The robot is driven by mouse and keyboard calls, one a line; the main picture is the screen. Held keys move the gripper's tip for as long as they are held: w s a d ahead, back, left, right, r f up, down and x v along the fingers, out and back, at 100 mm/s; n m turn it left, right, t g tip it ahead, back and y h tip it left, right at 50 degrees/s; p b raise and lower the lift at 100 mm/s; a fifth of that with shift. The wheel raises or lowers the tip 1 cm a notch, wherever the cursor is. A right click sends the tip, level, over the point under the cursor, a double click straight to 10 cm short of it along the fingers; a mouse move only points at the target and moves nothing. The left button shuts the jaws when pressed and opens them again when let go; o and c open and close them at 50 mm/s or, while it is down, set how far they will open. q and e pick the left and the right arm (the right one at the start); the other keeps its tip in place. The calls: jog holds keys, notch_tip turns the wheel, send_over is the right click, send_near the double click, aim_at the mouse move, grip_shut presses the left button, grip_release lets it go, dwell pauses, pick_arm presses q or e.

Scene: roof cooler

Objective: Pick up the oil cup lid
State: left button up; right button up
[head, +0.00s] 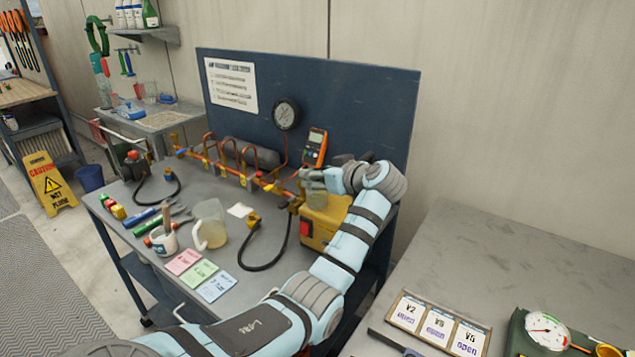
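My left arm reaches from the bottom left across to the yellow pump (326,222) on the grey workbench. My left gripper (312,180) is above the pump's top, at a small greyish-green translucent part there. The fingers are small and blend with that part, so I cannot tell if they are open or shut. I cannot make out the oil cup lid; it may be hidden by the gripper. My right gripper is not in view.
A jug (210,224), a mug (163,241), coloured cards (200,273) and a black hose (262,266) lie left of the pump. Copper pipes (235,165) and a blue backboard (365,110) stand behind. A grey table (500,260) at right holds cards and a gauge.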

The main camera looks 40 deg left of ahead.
pick_arm(q)
jog(key=c, duration=0.9)
jog(key=shift+d, duration=0.1)
grip_shut()
jog(key=shift+f, duration=0.1)
jog(key=shift+s, duration=0.1)
